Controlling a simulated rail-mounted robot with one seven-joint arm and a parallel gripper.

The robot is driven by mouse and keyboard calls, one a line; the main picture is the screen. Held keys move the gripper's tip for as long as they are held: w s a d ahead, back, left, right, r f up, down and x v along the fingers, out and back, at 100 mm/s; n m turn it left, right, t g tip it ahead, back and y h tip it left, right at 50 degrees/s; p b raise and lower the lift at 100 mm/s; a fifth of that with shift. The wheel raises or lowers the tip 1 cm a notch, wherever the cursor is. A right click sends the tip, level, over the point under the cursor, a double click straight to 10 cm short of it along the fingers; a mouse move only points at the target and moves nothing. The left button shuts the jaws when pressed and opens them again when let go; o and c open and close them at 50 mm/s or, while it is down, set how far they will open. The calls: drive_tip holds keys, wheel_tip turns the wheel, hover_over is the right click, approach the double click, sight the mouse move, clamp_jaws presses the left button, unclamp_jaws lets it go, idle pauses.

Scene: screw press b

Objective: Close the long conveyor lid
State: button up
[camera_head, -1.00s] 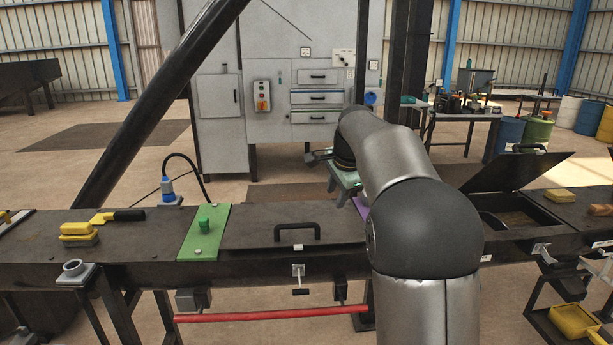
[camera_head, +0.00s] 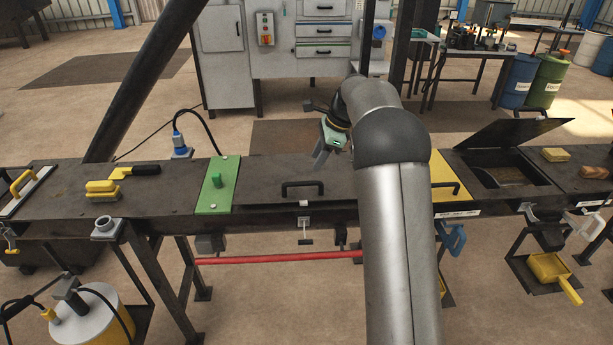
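A long dark lid (camera_head: 265,178) with a black bar handle (camera_head: 302,187) lies nearly flat on the conveyor, between the green panel and my arm. I cannot tell whether it sits fully closed; its right end is partly hidden by my arm. A shorter dark lid (camera_head: 515,133) stands tilted open at the right, with the opening below it exposed. My gripper (camera_head: 322,158) is above the back right part of the long lid, behind and right of its handle. It appears empty, but its finger gap is not clear.
A yellow panel (camera_head: 446,182) is right of my arm. Yellow-handled tools (camera_head: 103,188) lie on the left. A blue plug and cable (camera_head: 180,143) stand behind. A red bar (camera_head: 280,257) runs below.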

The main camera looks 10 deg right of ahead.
sight(304, 182)
drive_tip(key=p+x, duration=0.1)
drive_tip(key=x, duration=0.7)
drive_tip(key=shift+a+f, duration=0.15)
drive_tip(key=shift+f, duration=0.2)
clamp_jaws()
drive_tip(key=shift+f, duration=0.1)
